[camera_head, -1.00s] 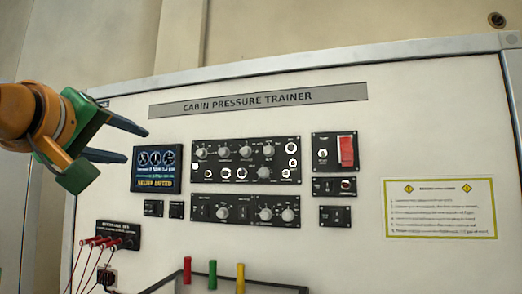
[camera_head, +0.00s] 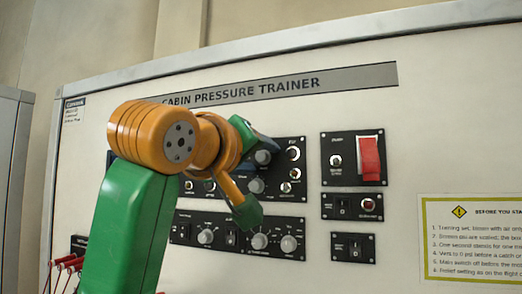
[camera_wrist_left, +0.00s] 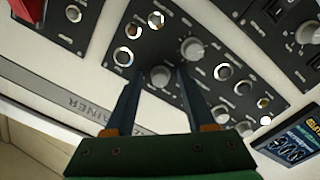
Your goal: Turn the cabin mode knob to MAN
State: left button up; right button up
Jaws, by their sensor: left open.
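The black control panel (camera_head: 297,205) carries several grey knobs whose labels are too small to read, so I cannot tell which is marked cabin mode. My left gripper (camera_head: 262,163) is open at this panel, by its top-right knob (camera_head: 263,157). In the left wrist view, the two dark fingers (camera_wrist_left: 159,74) lie on either side of that knob (camera_wrist_left: 160,77), with small gaps showing. I cannot tell whether they touch it. Another knob (camera_wrist_left: 193,49) sits just beyond the fingers. My left arm hides the panel's left part in the head view. My right gripper is not in view.
A lower panel (camera_head: 230,255) has several knobs. A red guarded switch (camera_head: 369,156) and small switch panels (camera_head: 354,206) sit to the right. A yellow-edged notice (camera_head: 470,240) is at far right. Cables with red ends (camera_head: 68,263) are at lower left.

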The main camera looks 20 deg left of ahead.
pick_arm(q)
jog(key=shift+w+f, duration=0.1)
jog(key=shift+w, duration=0.05)
jog(key=shift+c, duration=0.2)
jog(key=shift+s, duration=0.3)
grip_shut()
jog(key=m, duration=0.4)
jog(key=shift+a+r+m, duration=0.1)
jog(key=shift+r+m, duration=0.15)
jog(key=shift+m, duration=0.05)
jog(key=m, duration=0.5)
jog(key=shift+r, duration=0.1)
jog(key=m, duration=0.4)
jog(key=shift+m, duration=0.4)
jog(key=m, duration=0.4)
jog(key=shift+m+y, duration=0.3)
jog(key=shift+m, duration=0.3)
